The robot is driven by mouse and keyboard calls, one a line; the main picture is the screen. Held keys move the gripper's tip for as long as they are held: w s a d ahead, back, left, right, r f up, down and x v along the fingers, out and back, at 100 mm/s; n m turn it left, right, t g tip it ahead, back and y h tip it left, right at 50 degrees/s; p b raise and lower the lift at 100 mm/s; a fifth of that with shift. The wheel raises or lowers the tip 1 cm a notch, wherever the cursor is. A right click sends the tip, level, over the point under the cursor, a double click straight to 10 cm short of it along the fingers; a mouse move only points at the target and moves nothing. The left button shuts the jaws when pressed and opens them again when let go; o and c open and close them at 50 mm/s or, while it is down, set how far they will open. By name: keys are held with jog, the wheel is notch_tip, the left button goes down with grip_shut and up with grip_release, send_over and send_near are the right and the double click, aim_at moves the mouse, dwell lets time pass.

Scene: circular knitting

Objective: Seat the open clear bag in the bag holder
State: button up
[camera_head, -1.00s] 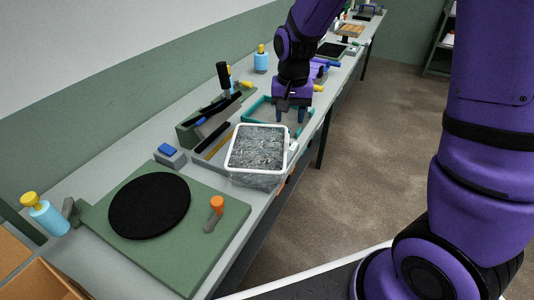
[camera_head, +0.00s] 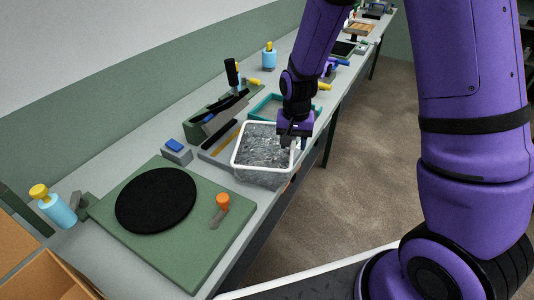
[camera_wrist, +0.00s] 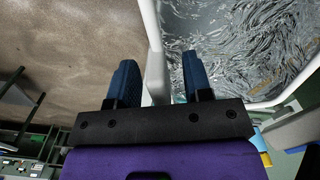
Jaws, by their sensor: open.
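The open clear bag (camera_head: 262,176) has a white rectangular rim and a crinkled, see-through grey body. It sits on the bench's right side, in front of a teal rectangular frame (camera_head: 262,100), which may be the bag holder. My gripper (camera_head: 295,140) is at the bag's back right rim, pointing down. In the wrist view my gripper's blue fingers (camera_wrist: 158,80) are open, one on each side of the white rim (camera_wrist: 153,45). The bag's crinkled film (camera_wrist: 235,45) lies to the right there. Whether the fingers touch the rim, I cannot tell.
A green board (camera_head: 190,256) with a black disc (camera_head: 155,200) and an orange-knobbed lever (camera_head: 221,205) lies in front of the bag. A grey box with a blue button (camera_head: 176,151) and a green tool rack (camera_head: 200,129) stand to the left. Open floor (camera_head: 350,185) lies right.

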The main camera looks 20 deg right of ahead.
jog(key=shift+f, duration=0.6)
grip_shut()
jog(key=shift+r, duration=0.2)
